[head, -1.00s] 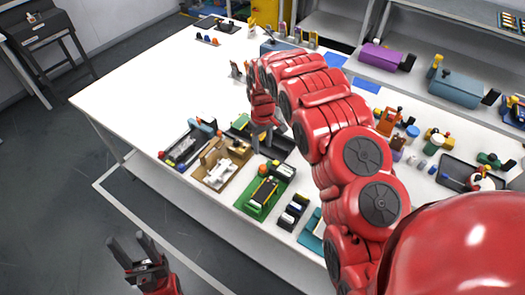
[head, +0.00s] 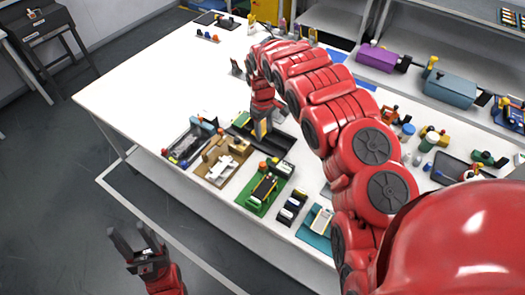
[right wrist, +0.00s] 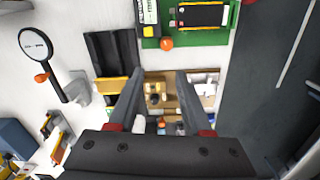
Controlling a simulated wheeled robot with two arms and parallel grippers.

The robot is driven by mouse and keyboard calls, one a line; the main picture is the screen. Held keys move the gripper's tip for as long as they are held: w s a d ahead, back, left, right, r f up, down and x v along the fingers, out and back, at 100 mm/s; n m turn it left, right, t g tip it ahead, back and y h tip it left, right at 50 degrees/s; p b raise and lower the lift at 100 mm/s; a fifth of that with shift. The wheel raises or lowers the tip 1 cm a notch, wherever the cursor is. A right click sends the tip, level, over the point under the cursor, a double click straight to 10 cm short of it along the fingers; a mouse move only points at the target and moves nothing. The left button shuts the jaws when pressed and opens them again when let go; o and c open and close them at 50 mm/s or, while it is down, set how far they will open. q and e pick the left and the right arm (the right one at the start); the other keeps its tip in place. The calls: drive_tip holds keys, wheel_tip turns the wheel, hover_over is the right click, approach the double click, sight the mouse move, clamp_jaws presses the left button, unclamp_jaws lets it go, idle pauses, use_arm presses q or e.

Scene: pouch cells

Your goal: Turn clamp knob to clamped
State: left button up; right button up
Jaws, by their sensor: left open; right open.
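A green fixture (head: 257,205) holds a dark flat cell, with an orange knob (head: 263,167) at its far end. In the right wrist view the orange knob (right wrist: 166,43) lies just beyond my fingertips. A tan fixture (head: 210,177) with white parts stands to its left. I cannot tell which part is the clamp knob or how it is set. My right gripper (head: 262,131) points down above the dark tray (head: 283,140); its open fingers (right wrist: 158,70) are empty over the tan fixture in the right wrist view. My left gripper (head: 136,245) is open and empty, off the table's front edge.
A dark tray with grey contents (head: 186,150) lies left of the tan fixture. A dark rack (head: 292,206) and a teal fixture (head: 315,232) stand to the right. Small tools crowd the right side. The white table's left part (head: 140,95) is clear.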

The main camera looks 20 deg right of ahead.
wheel_tip(320, 180, down, 2)
drive_tip(key=w+n+b, duration=0.2)
drive_tip(key=n+b, duration=0.3)
drive_tip(key=n, duration=0.1)
drive_tip(key=n+b, duration=0.4)
drive_tip(key=n, duration=0.2)
hover_over(263, 164)
drive_tip(key=f, duration=0.6)
drive_tip(key=shift+a+f, duration=0.25)
wheel_tip(263, 164, down, 7)
drive_tip(key=shift+d+f+p, duration=0.1)
drive_tip(key=shift+d+p, duration=0.05)
drive_tip(key=shift+p, duration=0.9)
drive_tip(key=shift+f, duration=0.45)
clamp_jaws()
